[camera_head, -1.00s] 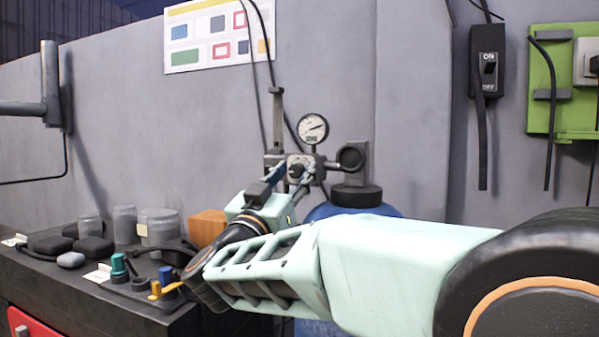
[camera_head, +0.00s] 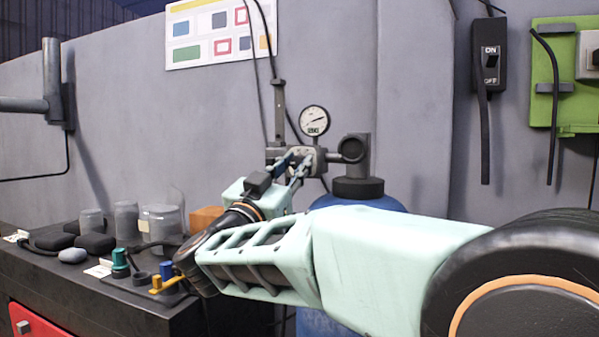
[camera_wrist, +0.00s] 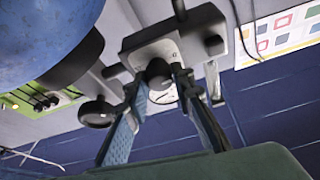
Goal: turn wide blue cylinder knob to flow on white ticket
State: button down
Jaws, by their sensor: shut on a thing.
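The wide blue cylinder (camera_head: 345,203) stands behind my arm, with a grey regulator block (camera_head: 310,160) and round gauge (camera_head: 314,120) beside its top. It also shows at the upper left in the wrist view (camera_wrist: 45,35). My gripper (camera_head: 296,164) is at the front of the regulator. In the wrist view my gripper's two blue-sided fingers (camera_wrist: 162,84) close around a dark round knob (camera_wrist: 158,73) on the regulator's face. The head view hides this knob behind my fingers. I cannot make out a white ticket or flow mark at the knob.
A second black round part (camera_head: 352,150) sticks out beside the regulator. The dark bench (camera_head: 110,305) at left holds jars, several small coloured knobs and an orange block (camera_head: 206,220). A black switch box (camera_head: 489,60) and green panel (camera_head: 556,90) hang on the wall.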

jog(key=m+b, duration=0.1)
jog(key=m, duration=0.1)
jog(key=m+g+h+b, duration=0.1)
jog(key=shift+a+f+m+h, duration=0.2)
jog(key=shift+m+h, duration=0.1)
jog(key=shift+m, duration=0.1)
jog(key=m+g+h, duration=0.1)
jog(key=m, duration=0.1)
jog(key=m+g+b, duration=0.1)
jog(key=m, duration=0.2)
jog(key=shift+r+h, duration=0.1)
jog(key=shift+h, duration=0.3)
jog(key=m+g, duration=0.1)
jog(key=m, duration=0.3)
jog(key=shift+r+g+h+b, duration=0.15)
jog(key=shift+g+h+b, duration=0.15)
jog(key=shift+g, duration=0.1)
jog(key=m+g, duration=0.1)
jog(key=m, duration=0.4)
jog(key=shift+g, duration=0.4)
jog(key=c, duration=1.7)
grip_release()
